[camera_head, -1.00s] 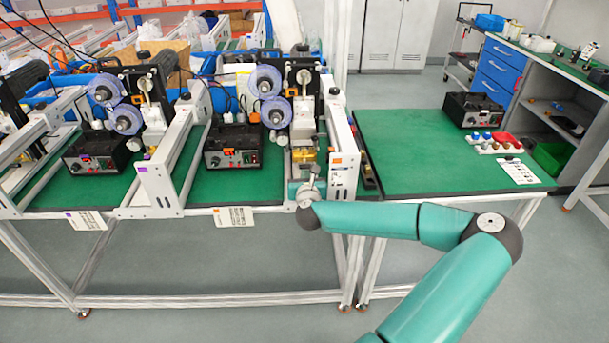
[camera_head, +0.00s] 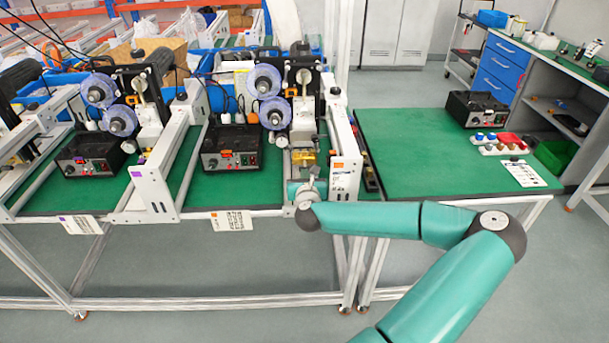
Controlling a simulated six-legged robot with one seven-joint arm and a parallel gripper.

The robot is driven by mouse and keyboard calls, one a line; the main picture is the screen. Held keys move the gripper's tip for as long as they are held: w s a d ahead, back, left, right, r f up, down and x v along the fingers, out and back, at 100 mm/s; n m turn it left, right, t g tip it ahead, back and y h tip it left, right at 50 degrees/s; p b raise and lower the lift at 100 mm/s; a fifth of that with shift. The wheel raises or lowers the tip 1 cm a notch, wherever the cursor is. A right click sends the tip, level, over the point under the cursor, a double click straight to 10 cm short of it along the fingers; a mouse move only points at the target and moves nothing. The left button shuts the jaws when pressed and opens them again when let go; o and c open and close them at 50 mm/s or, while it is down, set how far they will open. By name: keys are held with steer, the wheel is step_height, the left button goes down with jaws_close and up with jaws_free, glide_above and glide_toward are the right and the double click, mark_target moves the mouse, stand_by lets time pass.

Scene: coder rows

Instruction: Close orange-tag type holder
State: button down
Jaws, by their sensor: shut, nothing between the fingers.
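The coder with the orange tag (camera_head: 338,167) stands at the right end of the machine table, with purple reels and a white side plate. Its type holder appears to be the yellow, brass-coloured part (camera_head: 304,158) low at the front, between the side plates. It is small, and I cannot tell whether it is open or closed. My gripper (camera_head: 306,174) is at the front of this coder, just below and in front of the brass part. It is shut and empty. Its fingertips are small and partly merge with the machine, so I cannot tell whether they touch it.
A second coder with a purple tag (camera_head: 135,172) stands to the left. A black control box (camera_head: 231,147) sits left of my gripper. The white side plate (camera_head: 345,150) rises close on the right. The green side table (camera_head: 420,150) is mostly clear, with small items at its right.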

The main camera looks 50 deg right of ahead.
mark_target(305, 160)
steer(key=shift+r+x, duration=0.2)
steer(key=shift+x, duration=0.8)
steer(key=shift+r+x, duration=0.15)
steer(key=shift+x, duration=0.85)
